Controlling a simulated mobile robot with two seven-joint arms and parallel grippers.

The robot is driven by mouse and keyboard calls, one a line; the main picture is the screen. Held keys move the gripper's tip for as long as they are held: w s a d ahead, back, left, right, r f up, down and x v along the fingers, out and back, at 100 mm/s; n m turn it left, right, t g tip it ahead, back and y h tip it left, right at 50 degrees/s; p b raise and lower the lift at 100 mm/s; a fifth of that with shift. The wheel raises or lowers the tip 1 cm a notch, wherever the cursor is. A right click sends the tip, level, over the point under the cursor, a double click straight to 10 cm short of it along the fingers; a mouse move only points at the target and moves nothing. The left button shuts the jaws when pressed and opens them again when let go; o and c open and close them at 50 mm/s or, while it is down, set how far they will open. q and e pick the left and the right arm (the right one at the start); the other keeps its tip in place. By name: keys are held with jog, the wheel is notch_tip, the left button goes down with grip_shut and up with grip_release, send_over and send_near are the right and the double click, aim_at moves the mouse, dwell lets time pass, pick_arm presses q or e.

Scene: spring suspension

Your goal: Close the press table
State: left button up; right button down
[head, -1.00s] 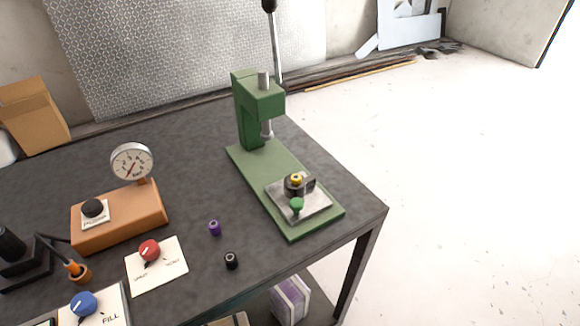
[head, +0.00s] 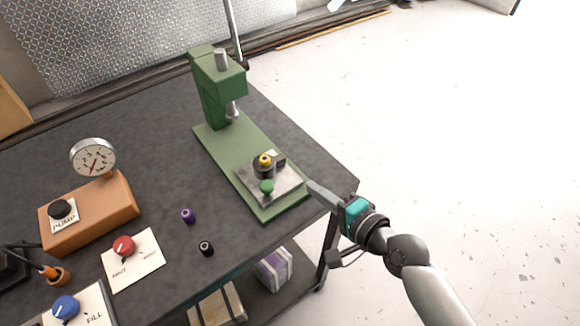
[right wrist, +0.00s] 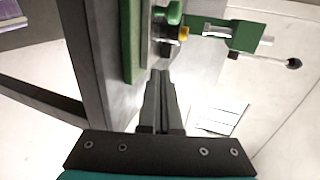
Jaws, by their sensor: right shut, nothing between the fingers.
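The green press (head: 225,85) stands on the dark table, its lever rod rising at the back. Its grey sliding press table (head: 285,188) lies at the front end of the green base, out from under the ram. On it sit a dark fixture with a yellow-topped part (head: 264,161) and a green knob (head: 267,187). My right gripper (head: 313,187) is shut and empty, just right of the plate at the table's edge. In the right wrist view the shut fingers (right wrist: 160,75) point toward the yellow part (right wrist: 183,33) and green knob (right wrist: 174,12). My left gripper is out of view.
On the table's left are an orange pump box (head: 90,215) with a gauge (head: 93,157), a red-knob panel (head: 133,265), a blue-knob panel (head: 90,308), and small purple (head: 188,216) and black (head: 206,248) cylinders. Boxes lie on the shelf below. Floor at right is clear.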

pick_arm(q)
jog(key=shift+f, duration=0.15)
pick_arm(e)
send_near(259, 145)
jog(key=v, duration=0.4)
jog(key=shift+f, duration=0.25)
jog(key=shift+w, duration=0.1)
jog(key=w+a, duration=0.2)
jog(key=w+a+b, duration=0.1)
jog(key=w+a, duration=0.1)
jog(key=w, duration=0.1)
jog(key=w+a+b, duration=0.1)
jog(key=w, duration=0.1)
jog(key=shift+w+a, duration=0.4)
jog(key=w+a, duration=0.1)
jog(key=w+a+b, duration=0.1)
jog(key=shift+w, duration=0.4)
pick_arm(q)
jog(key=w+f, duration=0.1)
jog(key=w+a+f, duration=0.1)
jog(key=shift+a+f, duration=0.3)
pick_arm(e)
jog(key=shift+r, duration=0.2)
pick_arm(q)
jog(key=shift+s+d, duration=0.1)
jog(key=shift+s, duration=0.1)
pick_arm(e)
jog(key=shift+a, duration=0.1)
jog(key=shift+s, duration=0.1)
